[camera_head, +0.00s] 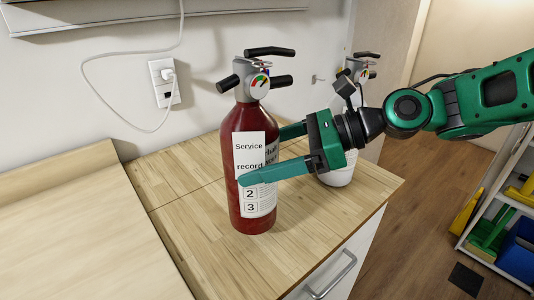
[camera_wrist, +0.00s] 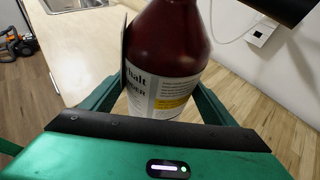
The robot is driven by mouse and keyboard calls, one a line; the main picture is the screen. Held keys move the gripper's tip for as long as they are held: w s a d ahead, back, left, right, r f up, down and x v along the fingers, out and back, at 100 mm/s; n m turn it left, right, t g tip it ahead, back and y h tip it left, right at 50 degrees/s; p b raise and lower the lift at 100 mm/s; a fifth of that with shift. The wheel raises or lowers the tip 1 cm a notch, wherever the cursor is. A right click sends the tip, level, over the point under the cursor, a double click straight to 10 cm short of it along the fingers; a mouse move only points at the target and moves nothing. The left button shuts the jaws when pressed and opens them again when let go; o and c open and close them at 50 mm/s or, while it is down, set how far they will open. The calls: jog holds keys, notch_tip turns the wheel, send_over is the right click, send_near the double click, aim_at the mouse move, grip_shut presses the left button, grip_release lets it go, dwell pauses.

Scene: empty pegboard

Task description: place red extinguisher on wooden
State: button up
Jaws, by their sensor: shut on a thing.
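The red extinguisher (camera_head: 236,195) stands upright on the wooden countertop (camera_head: 205,260) in the head view, with a black handle and a gauge on top. My gripper (camera_head: 262,155) reaches it from the right, with one green finger on either side of its body, and is shut on it. In the wrist view the extinguisher (camera_wrist: 166,45) fills the space between the green fingers, its label facing the camera. Its base is hidden there. I cannot tell whether its base rests fully on the wood or is slightly above it.
A white extinguisher (camera_head: 340,172) stands behind my gripper near the wall. A raised wooden panel (camera_head: 80,235) lies at the left. A cable hangs from the wall socket (camera_head: 164,83). A shelf with coloured bins (camera_head: 518,250) is at the far right. The front of the countertop is clear.

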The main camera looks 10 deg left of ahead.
jog(key=shift+f, duration=1.8)
jog(key=o, duration=2.1)
jog(key=shift+f, duration=0.2)
jog(key=shift+c, duration=0.2)
jog(key=v, duration=1.2)
